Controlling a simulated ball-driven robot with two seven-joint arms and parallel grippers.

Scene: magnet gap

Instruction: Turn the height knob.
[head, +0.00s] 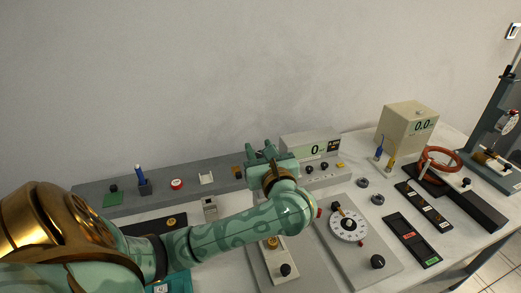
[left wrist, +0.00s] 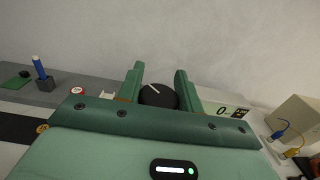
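In the left wrist view a round black knob (left wrist: 158,96) with a white pointer line shows between the two green fingers of my left gripper (left wrist: 159,78). The line slants up to the left. The fingers stand apart, one at each side of the knob; whether they touch it cannot be told. In the head view my left gripper (head: 262,150) is over the back of the bench, beside the display box, and this knob is hidden there. No label shows on it. My right gripper is in neither view.
A display box (head: 309,147) reading 0 is right of the gripper. A plate with a white dial (head: 347,224) and a black knob (head: 377,262) lies nearer. A beige meter box (head: 407,125) and a red ring (head: 441,162) are further right. A grey rail (head: 90,192) runs left.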

